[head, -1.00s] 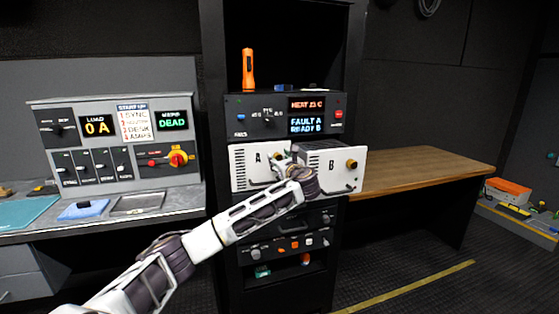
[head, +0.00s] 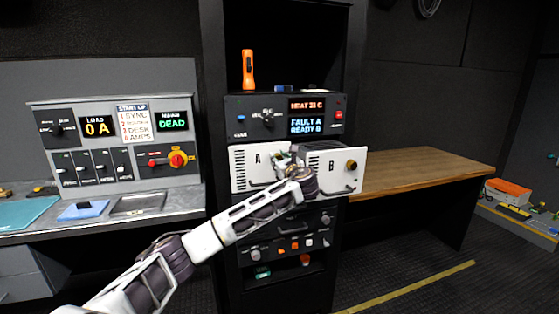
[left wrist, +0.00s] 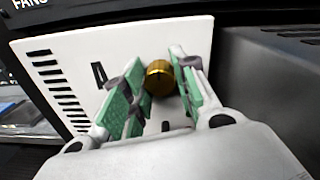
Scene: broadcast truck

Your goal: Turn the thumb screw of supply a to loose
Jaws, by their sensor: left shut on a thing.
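Supply A (head: 246,180) is a white-fronted box marked A, with dark vent slots, in the rack beside supply B (head: 346,178). Its front also fills much of the left wrist view (left wrist: 75,52). The thumb screw (left wrist: 159,79) of supply A is a round brass knob right of the letter. My left gripper (head: 282,159) is at this knob. In the left wrist view its green-padded fingers (left wrist: 157,68) are on either side of the knob, shut on it. In the head view, my gripper hides the screw. My right gripper is out of view.
Supply B has its own brass knob (head: 351,165). Above is a panel with a display (head: 306,126) reading FAULT A, READY B. An orange torch (head: 248,70) stands on top. A control desk (head: 115,140) is left; a mostly bare wooden table (head: 425,168) is right.

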